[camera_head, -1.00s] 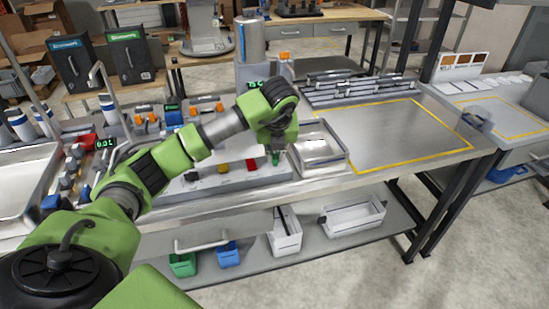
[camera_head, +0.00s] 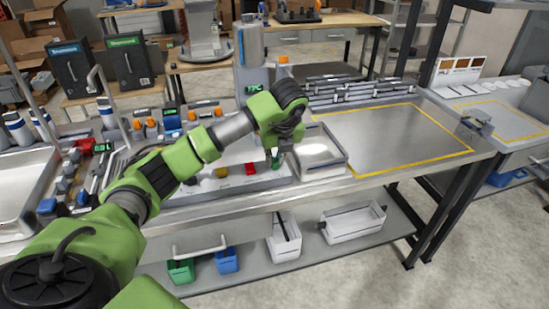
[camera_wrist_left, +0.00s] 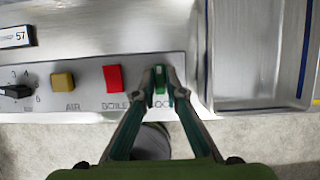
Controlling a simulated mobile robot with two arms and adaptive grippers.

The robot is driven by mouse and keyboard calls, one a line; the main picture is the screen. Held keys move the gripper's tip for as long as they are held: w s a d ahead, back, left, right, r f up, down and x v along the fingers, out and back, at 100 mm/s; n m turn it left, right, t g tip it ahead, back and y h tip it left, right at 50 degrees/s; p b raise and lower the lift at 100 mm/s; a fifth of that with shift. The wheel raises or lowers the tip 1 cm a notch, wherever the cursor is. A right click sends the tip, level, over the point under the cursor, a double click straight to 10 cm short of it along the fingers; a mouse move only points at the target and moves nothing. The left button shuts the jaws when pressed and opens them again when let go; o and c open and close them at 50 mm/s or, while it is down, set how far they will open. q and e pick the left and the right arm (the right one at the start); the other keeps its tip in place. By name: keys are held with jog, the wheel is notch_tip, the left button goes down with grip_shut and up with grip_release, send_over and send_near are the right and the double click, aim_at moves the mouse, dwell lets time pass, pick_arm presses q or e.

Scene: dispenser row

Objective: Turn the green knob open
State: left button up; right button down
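The green knob (camera_wrist_left: 160,80) is on the front panel of the dispenser row, right of a red button (camera_wrist_left: 113,78) and a yellow button (camera_wrist_left: 62,80). In the left wrist view my left gripper (camera_wrist_left: 160,88) has one fingertip on each side of the knob, close against it, and appears shut on it. The fingers cover part of the knob and the label below it. In the head view my left gripper (camera_head: 277,152) reaches down to the panel, with a bit of the green knob (camera_head: 276,162) showing at its tips. My right gripper is not in view.
A metal tray (camera_head: 346,160) stands just right of the knob; its wall also shows in the wrist view (camera_wrist_left: 204,50). A black dial (camera_wrist_left: 15,91) is at the panel's left. The yellow-outlined bench area (camera_head: 395,140) is clear.

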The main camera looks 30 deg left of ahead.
pick_arm(q)
jog(key=shift+o, duration=1.3)
jog(key=v, duration=1.2)
jog(key=shift+a, duration=0.1)
